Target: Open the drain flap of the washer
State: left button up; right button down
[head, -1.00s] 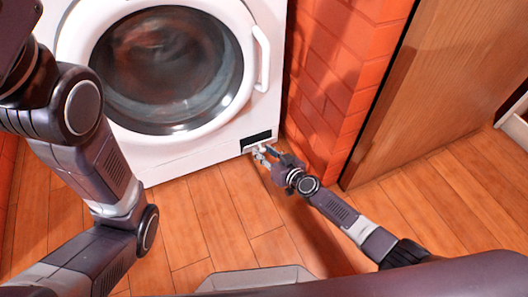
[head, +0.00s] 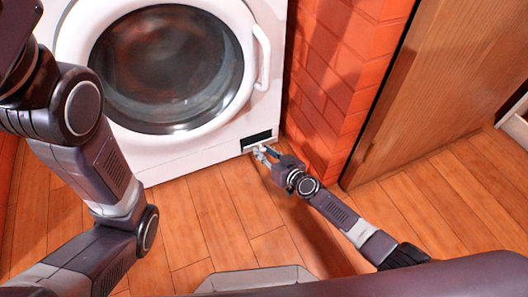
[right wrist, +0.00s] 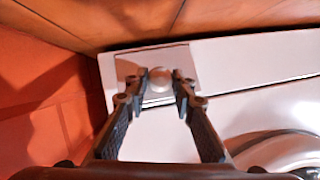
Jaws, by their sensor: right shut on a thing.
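The white washer (head: 195,150) stands at the upper left of the head view, with its round door closed. The drain flap (head: 250,150) is low at its right corner. A dark gap shows above the flap, so it appears tilted outward. In the right wrist view the flap (right wrist: 188,57) is a pale panel with a small rounded knob (right wrist: 158,79). My right gripper (head: 262,153) is at the flap. In the right wrist view its fingers (right wrist: 159,84) are closed around the knob. My left arm shows at the left, but its gripper is out of view.
A red brick wall (head: 335,85) stands close to the right of the washer and my right gripper. A wooden panel (head: 440,80) is farther right. The plank floor (head: 215,215) in front of the washer is clear.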

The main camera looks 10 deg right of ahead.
aim_at(268, 170)
jog(key=shift+s+d+f, duration=0.1)
jog(key=shift+s+f, duration=0.25)
jog(key=shift+f, duration=0.15)
jog(key=shift+s+d+f+b, duration=0.25)
jog(key=shift+s+f+b, duration=0.35)
jog(key=shift+f+b, duration=0.35)
jog(key=shift+s+d+f+b, duration=0.1)
jog(key=shift+s+f+b, duration=0.05)
jog(key=shift+f+b, duration=0.4)
jog(key=shift+s+d+f+b, duration=0.1)
jog(key=shift+f+b, duration=0.4)
jog(key=shift+f, duration=0.05)
jog(key=c, duration=1.7)
grip_release()
jog(key=shift+c, duration=0.2)
jog(key=shift+o, duration=0.7)
jog(key=shift+w+a+r, duration=0.1)
jog(key=shift+w+r, duration=0.05)
jog(key=shift+r, duration=0.1)
